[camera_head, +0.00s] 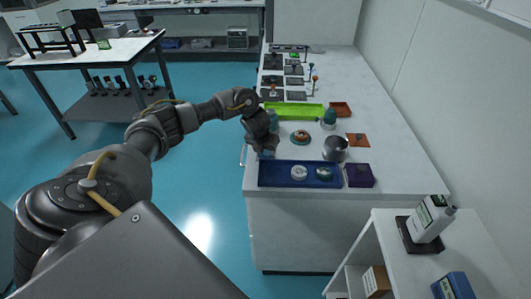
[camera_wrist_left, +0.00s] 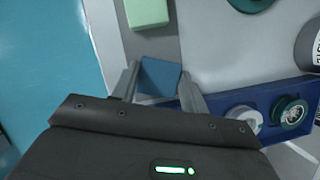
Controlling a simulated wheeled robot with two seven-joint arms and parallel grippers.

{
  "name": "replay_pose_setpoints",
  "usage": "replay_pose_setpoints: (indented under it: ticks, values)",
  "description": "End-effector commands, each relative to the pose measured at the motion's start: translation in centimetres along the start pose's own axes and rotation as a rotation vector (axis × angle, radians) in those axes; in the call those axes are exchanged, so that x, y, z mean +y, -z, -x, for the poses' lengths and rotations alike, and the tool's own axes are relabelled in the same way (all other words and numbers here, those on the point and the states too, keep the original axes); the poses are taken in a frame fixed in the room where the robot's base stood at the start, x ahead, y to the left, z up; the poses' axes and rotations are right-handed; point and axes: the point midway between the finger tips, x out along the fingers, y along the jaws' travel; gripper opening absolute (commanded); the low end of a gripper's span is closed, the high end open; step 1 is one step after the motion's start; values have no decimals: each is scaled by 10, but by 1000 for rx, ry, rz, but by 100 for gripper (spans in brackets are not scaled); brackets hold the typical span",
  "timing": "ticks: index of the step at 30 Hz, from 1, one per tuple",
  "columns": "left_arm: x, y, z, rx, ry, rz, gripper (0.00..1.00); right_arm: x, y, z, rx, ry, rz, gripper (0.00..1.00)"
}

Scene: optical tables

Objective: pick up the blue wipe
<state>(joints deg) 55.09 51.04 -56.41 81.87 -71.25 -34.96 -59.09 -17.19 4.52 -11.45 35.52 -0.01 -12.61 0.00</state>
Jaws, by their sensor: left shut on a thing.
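The blue wipe (camera_wrist_left: 160,76) is a small flat blue square between the two fingers of my left gripper (camera_wrist_left: 160,88) in the left wrist view. The gripper is shut on it. In the head view my left gripper (camera_head: 266,151) is at the left edge of the white bench, just behind the blue tray's left end, and the wipe (camera_head: 267,154) shows only as a small blue patch. Whether the wipe still touches the bench is unclear. My right gripper is not in view.
The blue tray (camera_head: 264,179) holds two round items, with a purple box (camera_head: 360,176) to its right. A metal cup (camera_head: 335,149), a green tray (camera_head: 293,112) and a bottle (camera_head: 328,119) stand behind. A pale green block (camera_wrist_left: 147,12) lies beyond the fingers.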

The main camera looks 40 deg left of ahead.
Motion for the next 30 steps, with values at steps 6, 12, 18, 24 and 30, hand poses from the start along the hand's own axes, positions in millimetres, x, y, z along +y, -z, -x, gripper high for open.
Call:
replay_pose_setpoints:
  ticks: [6, 12, 18, 24, 30]
  values:
    - [0, -2, 4, -2, 1, -1, 20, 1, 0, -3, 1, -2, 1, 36]
    - [0, -12, 25, -6, 2, -1, 20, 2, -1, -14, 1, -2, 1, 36]
    - [-6, -4, 83, -7, -1, -7, 20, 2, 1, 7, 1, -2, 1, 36]
    - [-15, 24, 125, -3, 0, -8, 20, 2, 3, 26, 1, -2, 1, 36]
    - [-25, 54, 156, -3, 1, -7, 20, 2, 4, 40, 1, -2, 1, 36]
